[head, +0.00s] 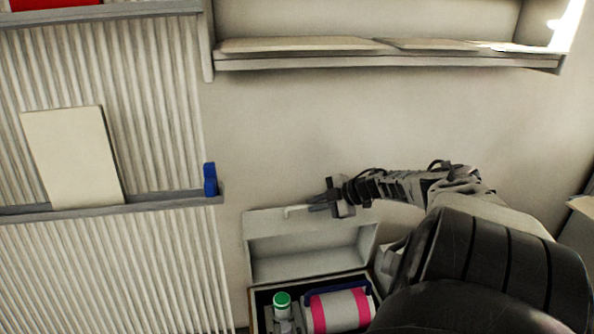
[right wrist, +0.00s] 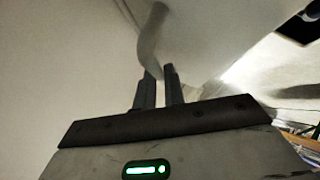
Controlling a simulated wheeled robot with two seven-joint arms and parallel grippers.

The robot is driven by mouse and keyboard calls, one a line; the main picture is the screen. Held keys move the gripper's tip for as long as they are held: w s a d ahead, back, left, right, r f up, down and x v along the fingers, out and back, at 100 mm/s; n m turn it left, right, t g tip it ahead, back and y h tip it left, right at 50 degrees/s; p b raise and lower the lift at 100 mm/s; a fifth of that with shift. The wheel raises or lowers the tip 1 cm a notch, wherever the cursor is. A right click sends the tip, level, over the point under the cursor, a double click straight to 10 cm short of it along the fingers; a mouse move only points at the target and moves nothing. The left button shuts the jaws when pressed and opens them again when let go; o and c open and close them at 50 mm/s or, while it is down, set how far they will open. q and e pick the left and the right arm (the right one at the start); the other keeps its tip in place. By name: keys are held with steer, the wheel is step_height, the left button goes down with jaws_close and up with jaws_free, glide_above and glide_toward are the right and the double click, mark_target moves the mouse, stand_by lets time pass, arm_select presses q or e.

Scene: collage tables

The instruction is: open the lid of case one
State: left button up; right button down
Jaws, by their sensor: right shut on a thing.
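Case one (head: 255,300) stands at the bottom of the head view, cut off by the frame edge. Its pale lid (head: 300,246) is raised and stands roughly upright behind the open box. A small white handle (head: 292,211) shows at the lid's top edge. My right gripper (head: 318,204) is at that top edge, beside the handle. In the right wrist view my right gripper's fingers (right wrist: 159,78) are close together on the curved pale handle (right wrist: 152,40). My left gripper is not in view.
Inside the case are a green-capped bottle (head: 282,299) and a pink-and-white roll (head: 340,310) near a dark blue bar. A ribbed panel with a ledge (head: 150,203) holding a pale board (head: 72,158) and a blue object (head: 210,179) is at left. A wall shelf (head: 390,62) runs above.

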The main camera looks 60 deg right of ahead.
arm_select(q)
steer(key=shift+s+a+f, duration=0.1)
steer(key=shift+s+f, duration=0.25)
arm_select(e)
steer(key=shift+w+d+r, duration=0.1)
steer(key=shift+w+d, duration=0.25)
steer(key=shift+d, duration=0.1)
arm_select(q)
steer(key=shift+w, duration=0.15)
arm_select(e)
steer(key=c, duration=1.5)
jaws_free()
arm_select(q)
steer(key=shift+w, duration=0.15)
